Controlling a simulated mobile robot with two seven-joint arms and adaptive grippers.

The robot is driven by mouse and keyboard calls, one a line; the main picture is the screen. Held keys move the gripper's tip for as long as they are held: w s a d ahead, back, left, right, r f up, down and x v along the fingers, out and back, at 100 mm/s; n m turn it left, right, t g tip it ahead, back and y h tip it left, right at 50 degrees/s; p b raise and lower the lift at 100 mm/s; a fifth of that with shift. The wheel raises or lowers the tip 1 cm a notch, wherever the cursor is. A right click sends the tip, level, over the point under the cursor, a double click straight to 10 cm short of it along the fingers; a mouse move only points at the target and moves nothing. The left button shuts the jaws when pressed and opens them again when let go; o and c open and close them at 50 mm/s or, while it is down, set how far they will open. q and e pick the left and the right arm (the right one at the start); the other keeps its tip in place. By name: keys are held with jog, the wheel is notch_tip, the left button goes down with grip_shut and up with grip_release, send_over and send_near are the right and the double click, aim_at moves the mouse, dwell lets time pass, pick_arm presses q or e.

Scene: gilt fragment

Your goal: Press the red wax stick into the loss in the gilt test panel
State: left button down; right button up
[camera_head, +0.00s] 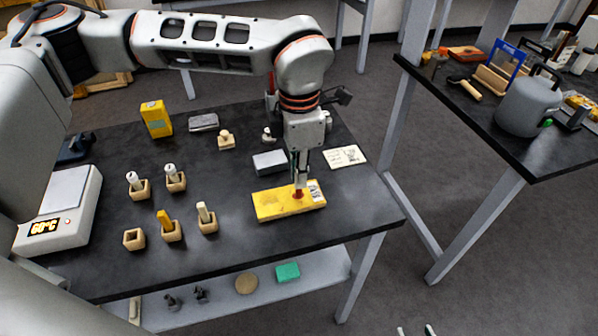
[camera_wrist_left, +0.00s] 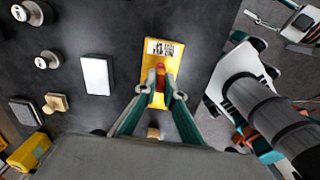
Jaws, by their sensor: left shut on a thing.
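The yellow gilt test panel (camera_head: 270,205) lies flat near the right front of the dark table, with a printed label at one end. It also shows in the wrist view (camera_wrist_left: 155,52). My left gripper (camera_head: 299,184) points down over the panel, shut on the red wax stick (camera_head: 298,194). The stick shows between the fingertips in the wrist view (camera_wrist_left: 160,69). Its lower end appears at the panel's surface; I cannot tell whether it touches. The loss is not distinguishable, perhaps hidden by the stick and fingers. My right gripper (camera_head: 415,330) shows only separated fingertips at the bottom edge, beyond the table.
Wooden holders bear a yellow stick (camera_head: 164,219) and pale or white-topped sticks; one holder (camera_head: 134,239) is empty. A hotplate (camera_head: 62,210) reading 60°C stands left. A grey block (camera_head: 269,162) and a printed card (camera_head: 345,156) lie behind the panel. The front right corner is clear.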

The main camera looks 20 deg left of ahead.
dwell(0.6)
pick_arm(q)
jog(key=shift+r+p, duration=1.55)
jog(key=shift+r, duration=1)
